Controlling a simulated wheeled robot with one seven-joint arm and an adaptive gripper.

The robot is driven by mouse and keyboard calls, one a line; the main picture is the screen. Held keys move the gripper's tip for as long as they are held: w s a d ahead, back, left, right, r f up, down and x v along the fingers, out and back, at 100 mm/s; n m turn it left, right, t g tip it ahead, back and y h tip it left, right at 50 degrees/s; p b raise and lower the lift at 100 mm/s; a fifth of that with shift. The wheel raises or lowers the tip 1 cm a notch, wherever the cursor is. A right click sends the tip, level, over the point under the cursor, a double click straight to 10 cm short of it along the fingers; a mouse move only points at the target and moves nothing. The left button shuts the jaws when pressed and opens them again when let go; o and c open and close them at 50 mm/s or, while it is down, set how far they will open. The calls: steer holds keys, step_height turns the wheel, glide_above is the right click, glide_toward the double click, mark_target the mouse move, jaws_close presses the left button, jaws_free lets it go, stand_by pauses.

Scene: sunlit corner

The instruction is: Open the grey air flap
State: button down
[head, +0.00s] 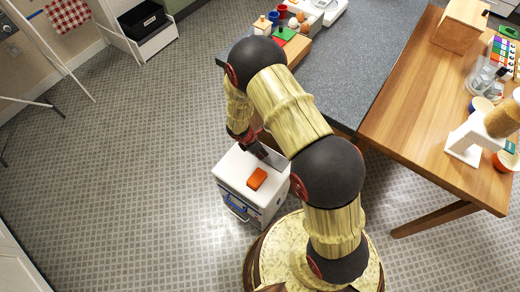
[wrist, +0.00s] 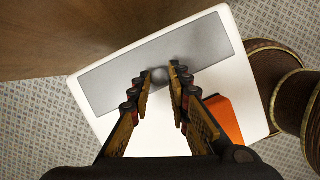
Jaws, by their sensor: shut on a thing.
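The grey air flap (wrist: 125,80) is a long flat grey panel on top of a white box-shaped unit (wrist: 230,55). The unit also shows in the head view (head: 226,169), standing on the floor beside the counter. My gripper (wrist: 163,82) is over the flap, with its fingertips on either side of a small grey knob (wrist: 178,72). It is shut on the knob. The flap looks flat in the unit's top; any small tilt cannot be told. In the head view my gripper (head: 262,154) reaches down to the unit's top, and my arm hides part of the flap.
An orange block (head: 257,178) lies on the unit's top and shows beside my right finger in the wrist view (wrist: 224,118). A blue panel with a handle (head: 237,206) is on the unit's front. A wooden table (head: 415,90) and grey counter (head: 350,60) stand close by.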

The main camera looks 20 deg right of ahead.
steer(key=shift+w+d+r+g+y+p, duration=0.2)
steer(key=shift+r+g+y+p, duration=0.15)
steer(key=shift+p, duration=2.05)
steer(key=shift+w+d+r+g+y+p, duration=0.1)
steer(key=shift+d+r+g+y+p, duration=0.2)
steer(key=shift+p, duration=2.05)
steer(key=shift+w+y+p, duration=0.15)
steer(key=shift+y+p, duration=0.2)
steer(key=shift+p, duration=0.9)
steer(key=shift+f, duration=0.1)
steer(key=c, duration=1.7)
jaws_free()
steer(key=shift+o, duration=0.2)
step_height(320, 180, up, 12)
steer(key=a, duration=0.2)
steer(key=shift+w, duration=0.35)
steer(key=shift+d+f, duration=0.1)
steer(key=shift+c, duration=0.3)
